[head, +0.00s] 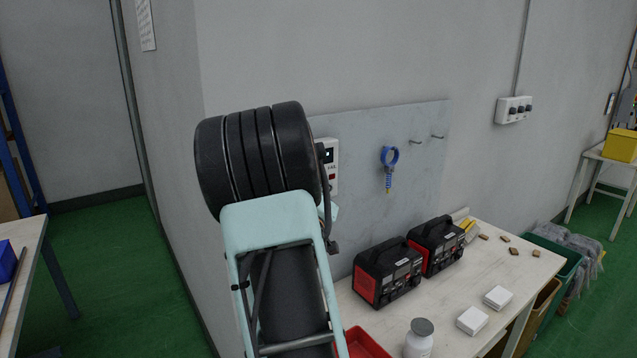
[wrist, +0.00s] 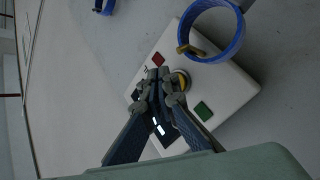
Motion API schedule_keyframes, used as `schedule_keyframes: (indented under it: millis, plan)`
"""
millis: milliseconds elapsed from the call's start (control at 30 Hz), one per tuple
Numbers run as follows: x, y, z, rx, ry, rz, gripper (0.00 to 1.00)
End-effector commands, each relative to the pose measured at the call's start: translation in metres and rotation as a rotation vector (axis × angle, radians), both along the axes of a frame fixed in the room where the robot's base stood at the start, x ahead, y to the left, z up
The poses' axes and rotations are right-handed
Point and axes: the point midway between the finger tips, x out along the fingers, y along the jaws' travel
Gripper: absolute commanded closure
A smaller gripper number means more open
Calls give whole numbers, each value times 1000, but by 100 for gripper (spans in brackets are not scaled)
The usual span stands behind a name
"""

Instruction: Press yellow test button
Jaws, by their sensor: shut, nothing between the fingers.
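The white tester box (wrist: 235,85) is mounted on the wall panel and appears tilted in the wrist view. It has a red square (wrist: 158,60), a green square (wrist: 203,109) and a round yellow button (wrist: 184,80) between them. My gripper (wrist: 165,75) is shut and empty, with its fingertips in front of the box right beside the yellow button. The fingers cover the button's left part; I cannot tell whether they touch it. A lit display shows behind the fingers. In the head view, the box (head: 333,150) is partly hidden by my arm.
A blue wrist strap (wrist: 241,40) hangs close to the box; it also shows in the head view (head: 389,156). The bench (head: 450,320) below holds two black-and-red units (head: 388,272), white boxes, a jar (head: 419,342) and a red tray (head: 365,345).

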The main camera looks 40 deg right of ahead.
Motion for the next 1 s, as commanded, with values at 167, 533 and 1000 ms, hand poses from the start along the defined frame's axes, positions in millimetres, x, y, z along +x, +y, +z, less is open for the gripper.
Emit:
schedule_keyframes:
  millis: [167,533,1000]
  plan:
    - [5,0,-1,-1,0,1,100]
    - [8,-1,0,0,0,0,100]
    - [12,-1,0,0,0,0,100]
